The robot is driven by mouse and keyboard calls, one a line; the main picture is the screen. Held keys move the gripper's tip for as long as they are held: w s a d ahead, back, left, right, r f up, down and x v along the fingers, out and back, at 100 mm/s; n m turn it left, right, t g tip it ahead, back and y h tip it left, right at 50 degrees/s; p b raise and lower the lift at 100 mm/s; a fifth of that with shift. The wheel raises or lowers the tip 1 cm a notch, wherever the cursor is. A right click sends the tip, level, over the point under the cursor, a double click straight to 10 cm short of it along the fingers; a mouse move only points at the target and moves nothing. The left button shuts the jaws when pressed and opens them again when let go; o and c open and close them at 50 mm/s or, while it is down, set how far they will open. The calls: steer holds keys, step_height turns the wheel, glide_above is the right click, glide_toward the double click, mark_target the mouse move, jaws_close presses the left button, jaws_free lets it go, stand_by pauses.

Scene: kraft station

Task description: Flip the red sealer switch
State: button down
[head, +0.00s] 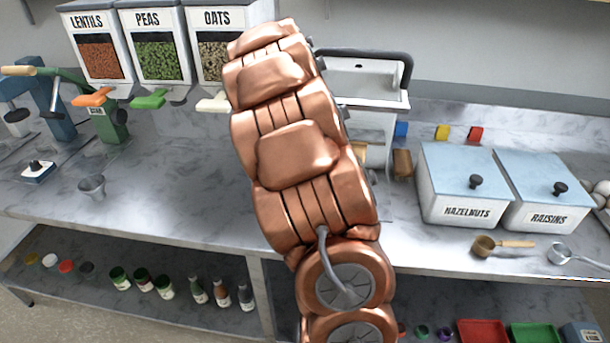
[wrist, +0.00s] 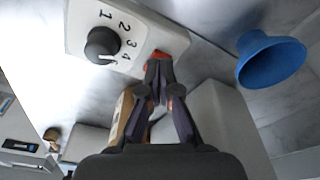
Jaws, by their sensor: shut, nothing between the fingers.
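The red sealer switch (wrist: 157,57) shows as a small red piece at the edge of a white panel (wrist: 88,14) in the wrist view. In the head view my copper-coloured arm blocks the middle, and the gripper and switch are hidden. Behind the arm stands a white machine (head: 372,126) with a dark bar handle (head: 407,70).
A blue funnel-shaped thing (wrist: 268,60) is right of the switch in the wrist view. The hazelnuts bin (head: 468,207) and raisins bin (head: 540,217) stand right of my arm, with two scoops in front. Lentils (head: 98,60), peas and oats dispensers are at the back left. The counter left of my arm is mostly clear.

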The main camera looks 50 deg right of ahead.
steer(key=shift+f, duration=0.35)
stand_by(0.3)
steer(key=shift+r+p, duration=1.05)
steer(key=shift+r, duration=2.45)
